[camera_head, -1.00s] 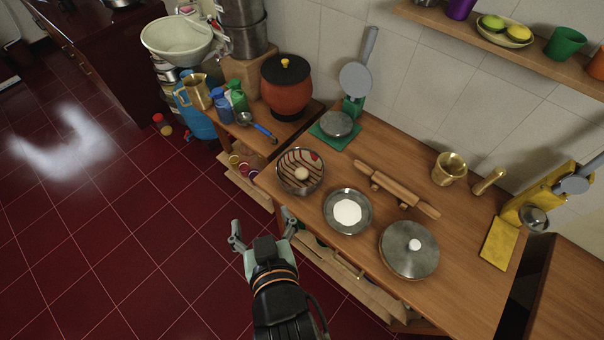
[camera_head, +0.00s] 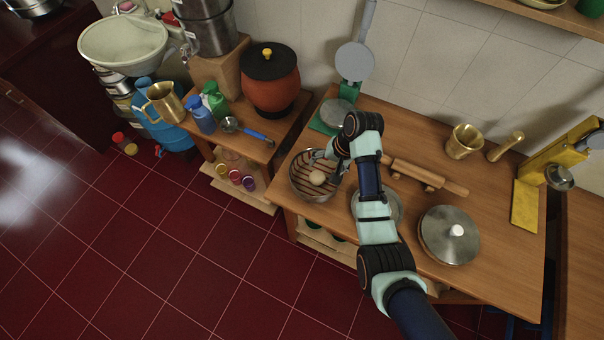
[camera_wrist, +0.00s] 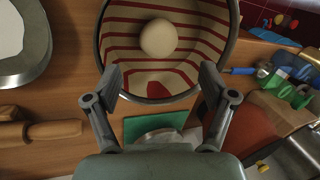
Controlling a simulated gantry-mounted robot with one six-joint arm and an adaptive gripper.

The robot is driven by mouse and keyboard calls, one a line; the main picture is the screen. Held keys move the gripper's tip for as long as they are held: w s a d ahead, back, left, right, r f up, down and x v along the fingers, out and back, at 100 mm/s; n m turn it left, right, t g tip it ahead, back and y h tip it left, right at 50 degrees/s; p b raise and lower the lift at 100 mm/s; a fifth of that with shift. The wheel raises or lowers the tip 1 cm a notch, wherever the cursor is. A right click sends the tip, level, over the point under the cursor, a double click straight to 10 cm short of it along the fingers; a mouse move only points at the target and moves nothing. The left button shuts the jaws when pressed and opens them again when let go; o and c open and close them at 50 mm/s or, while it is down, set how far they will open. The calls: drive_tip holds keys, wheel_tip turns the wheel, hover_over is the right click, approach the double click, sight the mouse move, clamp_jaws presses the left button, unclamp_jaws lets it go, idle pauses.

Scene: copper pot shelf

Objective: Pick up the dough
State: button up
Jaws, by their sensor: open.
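The dough (camera_head: 317,177) is a pale round ball. It lies in a metal bowl (camera_head: 303,192) lined with a red-and-cream striped cloth, at the table's left end. In the wrist view the dough (camera_wrist: 158,38) sits inside the bowl (camera_wrist: 102,62), beyond my fingertips. My gripper (camera_wrist: 160,82) is open and empty, its two fingers spread near the bowl's rim. In the head view my gripper (camera_head: 328,160) is over the bowl's right side, partly hidden by my arm. The fingers look apart from the dough.
A plate of flour (camera_wrist: 22,45) stands beside the bowl. A rolling pin (camera_head: 427,176), a lidded pot (camera_head: 449,237) and a brass mortar (camera_head: 464,142) share the table (camera_head: 500,215). A tall grey-handled press (camera_head: 355,62) stands behind. A clay pot (camera_head: 270,83) is on the lower table to the left.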

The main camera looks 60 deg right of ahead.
sight(318, 177)
drive_tip(key=x, duration=0.2)
drive_tip(key=b+x, duration=0.1)
drive_tip(key=x, duration=0.1)
drive_tip(key=b+x, duration=0.1)
drive_tip(key=x, duration=0.1)
drive_tip(key=shift+s+a+f, duration=0.15)
drive_tip(key=shift+a+f, duration=0.2)
drive_tip(key=shift+f, duration=0.25)
drive_tip(key=c, duration=1.2)
drive_tip(key=shift+c, duration=0.2)
wheel_tip(318, 177, up, 20)
drive_tip(key=p, duration=0.6)
